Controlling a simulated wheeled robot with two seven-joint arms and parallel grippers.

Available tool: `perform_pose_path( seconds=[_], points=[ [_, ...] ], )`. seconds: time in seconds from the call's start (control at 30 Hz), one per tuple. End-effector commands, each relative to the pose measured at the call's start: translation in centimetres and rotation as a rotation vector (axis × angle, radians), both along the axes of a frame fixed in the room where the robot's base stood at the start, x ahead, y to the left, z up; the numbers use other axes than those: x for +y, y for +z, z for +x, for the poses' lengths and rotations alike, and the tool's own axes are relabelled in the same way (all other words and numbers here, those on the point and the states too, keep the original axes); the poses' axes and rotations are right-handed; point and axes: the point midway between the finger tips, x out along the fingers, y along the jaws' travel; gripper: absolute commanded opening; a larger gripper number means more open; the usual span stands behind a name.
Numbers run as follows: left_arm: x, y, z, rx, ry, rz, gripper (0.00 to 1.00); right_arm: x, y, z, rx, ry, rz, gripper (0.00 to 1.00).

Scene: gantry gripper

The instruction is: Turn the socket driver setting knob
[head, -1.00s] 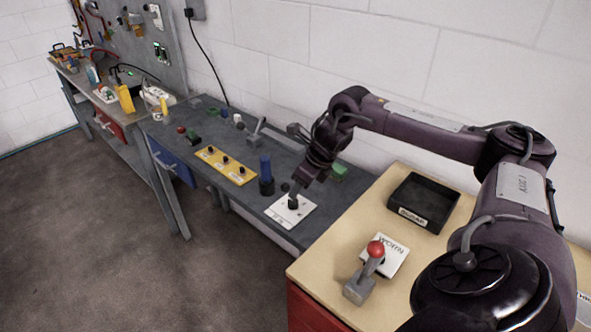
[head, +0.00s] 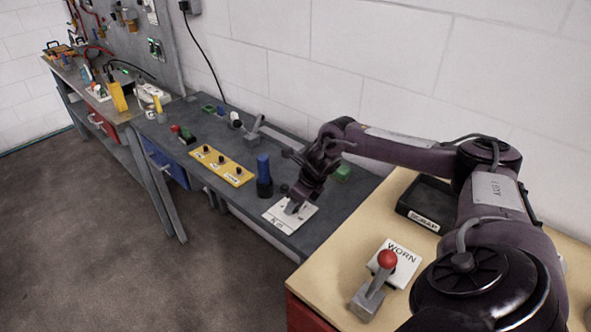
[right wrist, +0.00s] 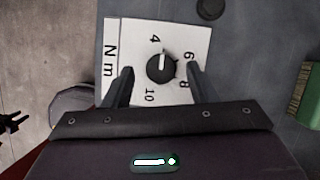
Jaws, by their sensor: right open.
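The setting knob (right wrist: 161,67) is black and round with a white pointer line. It sits on a white plate (right wrist: 182,35) printed with 4, 6, 8, 10 and "N m". The plate also shows on the grey bench in the head view (head: 273,219). My right gripper (right wrist: 160,70) is open, with one finger on each side of the knob and a visible gap to each. In the head view my right gripper (head: 294,207) is low over the plate and hides the knob. A dark claw-like shape at the right wrist view's left edge may be my left gripper; its jaws are unclear.
A blue-topped cylinder (head: 264,174) stands close left of the plate. A yellow panel with several black knobs (head: 222,167) lies further left. A green block (head: 342,173) is behind the gripper. A red-balled lever (head: 387,259) and black tray (head: 417,215) are on the wooden bench.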

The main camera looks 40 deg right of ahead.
Motion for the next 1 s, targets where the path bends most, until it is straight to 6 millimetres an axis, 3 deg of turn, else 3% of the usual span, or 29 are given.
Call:
perform_pose_path(
  seconds=[0.37,0.7,1.0],
  points=[
    [-0.46,0.24,0.53,-0.008,0.001,-0.006,0.36,0.06,-0.82,0.26,0.001,0.0,-0.001,0.52],
    [-0.44,0.22,0.48,-0.007,0.002,-0.006,0.36,0.06,-0.8,0.25,0.001,0.0,-0.001,0.08],
    [-0.4,0.28,0.37,-0.005,0.001,-0.005,0.36,0.11,-0.81,0.22,0.001,-0.038,-0.002,0.08]
  ],
)
